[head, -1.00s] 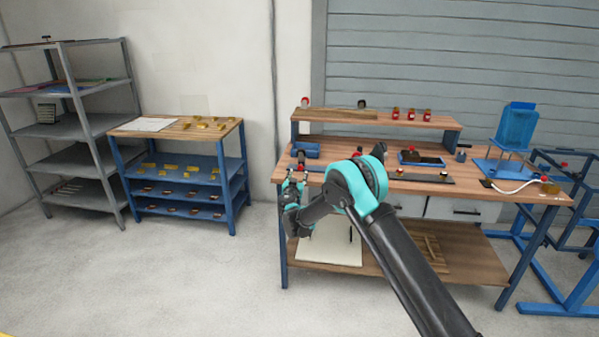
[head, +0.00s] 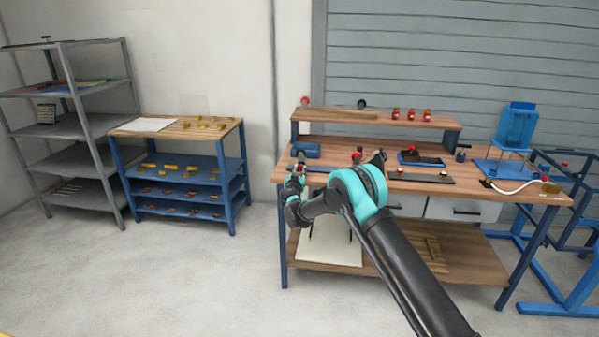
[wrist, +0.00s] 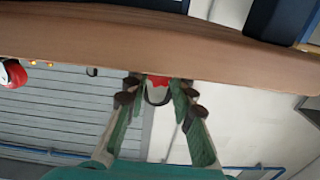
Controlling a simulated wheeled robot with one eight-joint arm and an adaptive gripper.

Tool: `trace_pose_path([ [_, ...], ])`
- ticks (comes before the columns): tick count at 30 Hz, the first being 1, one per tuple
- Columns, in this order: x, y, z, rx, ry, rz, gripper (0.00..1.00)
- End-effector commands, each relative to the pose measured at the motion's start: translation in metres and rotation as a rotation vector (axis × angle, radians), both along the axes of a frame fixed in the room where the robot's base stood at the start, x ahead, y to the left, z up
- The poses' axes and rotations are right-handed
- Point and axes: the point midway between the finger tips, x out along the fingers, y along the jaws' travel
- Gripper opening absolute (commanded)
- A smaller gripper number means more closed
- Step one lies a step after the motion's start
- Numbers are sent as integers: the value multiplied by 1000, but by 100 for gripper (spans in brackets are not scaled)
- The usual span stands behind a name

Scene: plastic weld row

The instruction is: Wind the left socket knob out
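In the wrist view a small red knob (wrist: 158,81) shows between my fingertips, against the brown edge of the workbench, with a dark curved part below it. My gripper (wrist: 158,92) has its two fingers spread, one on either side of the knob, with a narrow gap showing on each side. In the head view my gripper (head: 294,186) is at the left front corner of the workbench (head: 470,182). A small red part (head: 300,154) shows just above it; I cannot tell whether this is the same knob.
A red-topped fixture (head: 357,153) and a dark tray (head: 421,159) are farther right. A raised shelf (head: 380,118) runs along the back. Open floor (head: 180,285) lies left of the bench.

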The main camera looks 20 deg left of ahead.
Motion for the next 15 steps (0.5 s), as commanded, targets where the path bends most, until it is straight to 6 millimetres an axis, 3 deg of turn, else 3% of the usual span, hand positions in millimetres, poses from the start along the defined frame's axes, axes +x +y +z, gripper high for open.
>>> trace_pose_path([
  [3, 0, 0, 0, 0, 0, 0, 0],
  [15, 0, 0, 0, -81, -19, 0, 0],
])
